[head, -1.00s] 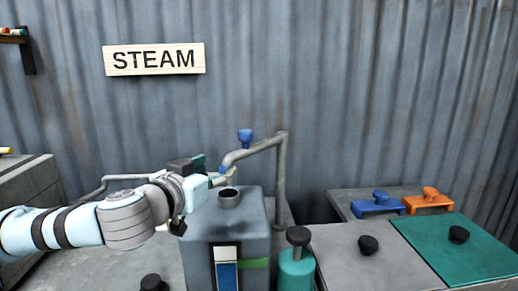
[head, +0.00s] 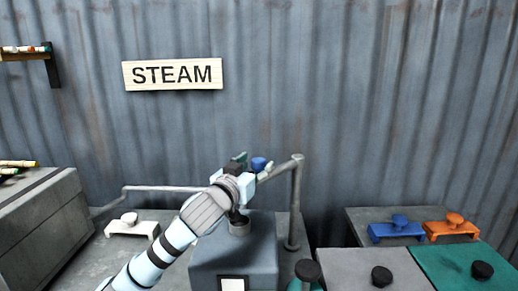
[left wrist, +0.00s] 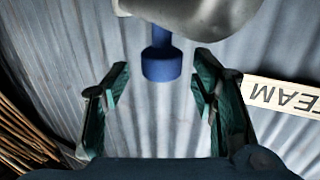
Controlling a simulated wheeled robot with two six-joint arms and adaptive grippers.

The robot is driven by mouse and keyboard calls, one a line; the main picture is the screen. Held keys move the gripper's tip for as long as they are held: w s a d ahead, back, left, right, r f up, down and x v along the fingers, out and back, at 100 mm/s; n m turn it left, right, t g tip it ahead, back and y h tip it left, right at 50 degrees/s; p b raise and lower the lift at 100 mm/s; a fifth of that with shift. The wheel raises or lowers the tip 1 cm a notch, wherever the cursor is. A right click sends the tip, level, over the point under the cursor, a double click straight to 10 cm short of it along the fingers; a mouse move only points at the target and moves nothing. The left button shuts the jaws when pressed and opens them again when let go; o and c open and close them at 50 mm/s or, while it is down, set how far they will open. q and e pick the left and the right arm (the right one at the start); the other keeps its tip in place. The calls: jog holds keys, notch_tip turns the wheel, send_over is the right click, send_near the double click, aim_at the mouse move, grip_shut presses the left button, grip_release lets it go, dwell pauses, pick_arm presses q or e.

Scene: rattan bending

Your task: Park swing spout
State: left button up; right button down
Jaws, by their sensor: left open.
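The swing spout (head: 296,205) is a grey pipe on an upright post, with its arm reaching left over the grey steam box (head: 233,262). A blue knob (head: 258,163) stands up from the spout's arm. My left gripper (head: 252,168) is at the knob and hides the spout's outlet end. In the left wrist view the blue knob (left wrist: 161,66) shows between the open fingertips, with clear space on both sides. The grey pipe (left wrist: 205,15) crosses the top of that view. My right gripper is not in view.
The box has a dark round filler neck (head: 239,226) below my gripper. A thin grey pipe (head: 165,189) runs behind my left arm. A white clamp (head: 131,225) is at left; blue (head: 396,230) and orange (head: 451,228) clamps are at right. The STEAM sign (head: 173,74) hangs behind.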

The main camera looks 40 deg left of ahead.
pick_arm(q)
jog(key=shift+x, duration=1.5)
jog(key=shift+s, duration=0.1)
grip_shut()
